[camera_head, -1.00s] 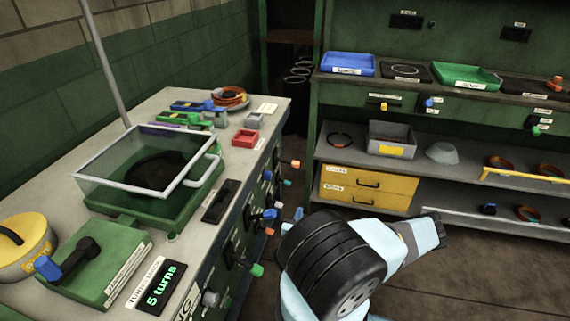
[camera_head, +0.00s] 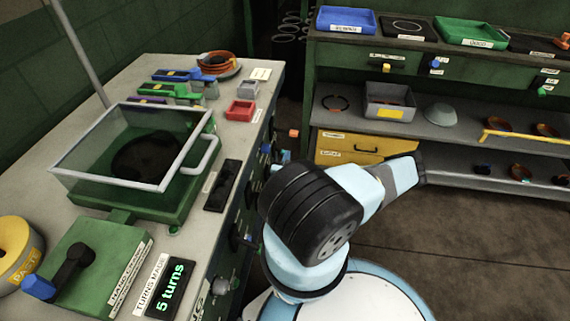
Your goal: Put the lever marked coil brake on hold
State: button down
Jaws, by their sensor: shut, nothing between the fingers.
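Several levers with coloured ends stick out from the front panel of the left bench. An orange-ended one (camera_head: 293,132) is toward the far end, and a blue-ended one (camera_head: 265,148) is nearer. My arm hides part of the panel's nearer end. No label reading coil brake is legible, so I cannot tell which lever it is. My arm's dark joint and pale blue links stand in the lower middle. My gripper cannot be made out; no fingers show clearly.
The left bench holds a clear-lidded green box (camera_head: 135,155), a crank box (camera_head: 95,262) and a display reading 5 turns (camera_head: 170,287). Behind are shelves with a blue tray (camera_head: 347,20), a green tray (camera_head: 470,32) and a grey bin (camera_head: 390,100). Floor at right (camera_head: 480,240) is clear.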

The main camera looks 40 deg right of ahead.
aim_at(284, 132)
jog(key=shift+w+d+r, duration=0.7)
jog(key=shift+w+d, duration=0.1)
jog(key=shift+d, duration=0.25)
jog(key=shift+w+d+r, duration=0.7)
jog(key=shift+w+d, duration=0.1)
jog(key=shift+d, duration=0.2)
